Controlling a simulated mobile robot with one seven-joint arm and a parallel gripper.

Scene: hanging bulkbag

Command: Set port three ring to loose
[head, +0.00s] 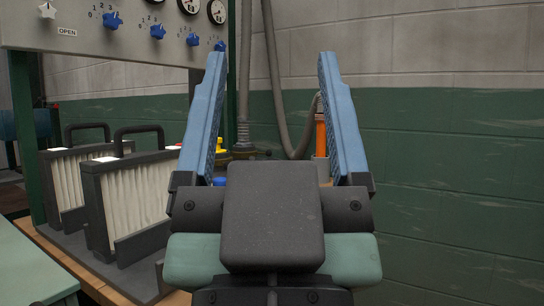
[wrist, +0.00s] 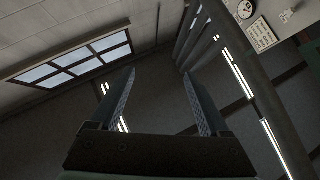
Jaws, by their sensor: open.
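My gripper (head: 272,60) is open in the middle of the head view, its two blue fingers pointing up and nothing between them. In the wrist view my gripper (wrist: 159,73) is also open and empty, facing the ceiling and upper walls. I cannot make out a ring marked port three. Behind the fingers, an orange upright cylinder (head: 320,135) stands by a grey hose (head: 276,95).
A panel (head: 110,35) with blue knobs, gauges and an OPEN label is at the upper left. Two black-framed pleated filters (head: 130,200) with handles stand on the left bench. A green and white block wall (head: 450,150) fills the right.

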